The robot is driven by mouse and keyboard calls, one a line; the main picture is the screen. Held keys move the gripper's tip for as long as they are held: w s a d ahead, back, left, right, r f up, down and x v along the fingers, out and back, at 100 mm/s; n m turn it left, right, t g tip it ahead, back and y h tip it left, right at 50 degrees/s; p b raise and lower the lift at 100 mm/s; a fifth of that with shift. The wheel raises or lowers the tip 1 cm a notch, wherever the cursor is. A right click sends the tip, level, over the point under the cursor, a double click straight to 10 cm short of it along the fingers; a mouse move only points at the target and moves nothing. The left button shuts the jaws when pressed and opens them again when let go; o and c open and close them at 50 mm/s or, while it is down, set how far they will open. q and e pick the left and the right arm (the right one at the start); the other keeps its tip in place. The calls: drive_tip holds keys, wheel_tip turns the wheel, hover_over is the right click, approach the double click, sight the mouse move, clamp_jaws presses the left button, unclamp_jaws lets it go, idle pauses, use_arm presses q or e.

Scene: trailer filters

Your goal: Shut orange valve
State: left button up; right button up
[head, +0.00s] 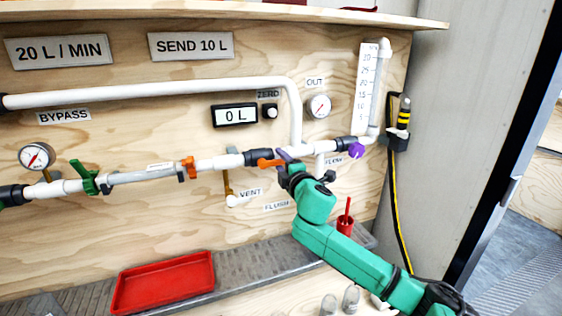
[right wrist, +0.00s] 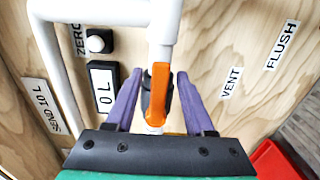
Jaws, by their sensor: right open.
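An orange valve handle (head: 268,163) sits on the white horizontal pipe below the digital display and lies roughly along the pipe. In the right wrist view the handle (right wrist: 160,88) stands between the two purple fingers of my right gripper (right wrist: 159,75), with a gap showing on each side. In the head view my right gripper (head: 283,158) is at the right end of this handle, and its wrist hides part of the pipe behind. The right gripper is open and holds nothing. A second, smaller orange valve (head: 188,167) is further left on the pipe. My left gripper is out of view.
A green valve (head: 85,178) and a purple valve (head: 356,150) are on the same pipe line. A vertical tube and a yellow-black cable are at the right.

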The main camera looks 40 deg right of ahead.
clamp_jaws()
idle(1.4)
